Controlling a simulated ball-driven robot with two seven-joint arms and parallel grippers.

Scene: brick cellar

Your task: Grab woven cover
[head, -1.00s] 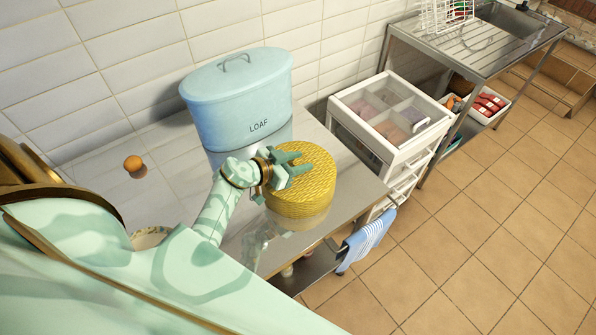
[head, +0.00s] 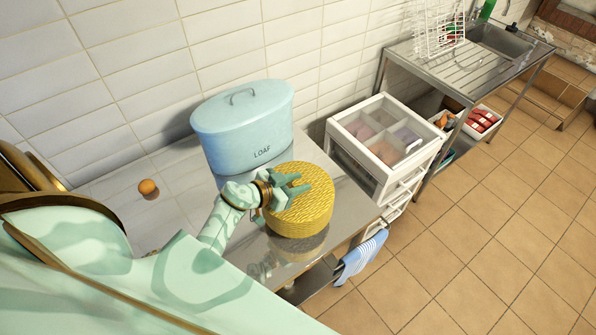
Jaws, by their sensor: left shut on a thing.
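The woven cover (head: 309,209) is a round, yellow, basket-like piece in the head view. It is at the right part of the steel table, in front of the blue LOAF tin. My left gripper (head: 291,187) reaches over its top from the left and is shut on it. The fingers hide a small part of the weave. I cannot tell whether the cover touches the table or is slightly above it. My right gripper does not show.
The blue LOAF tin (head: 241,133) stands close behind the cover. A brown egg (head: 147,187) lies on the table (head: 345,208) at left. A white drawer unit (head: 388,147) stands to the right, with a striped towel (head: 360,256) near the table's front. Tiled floor is open at right.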

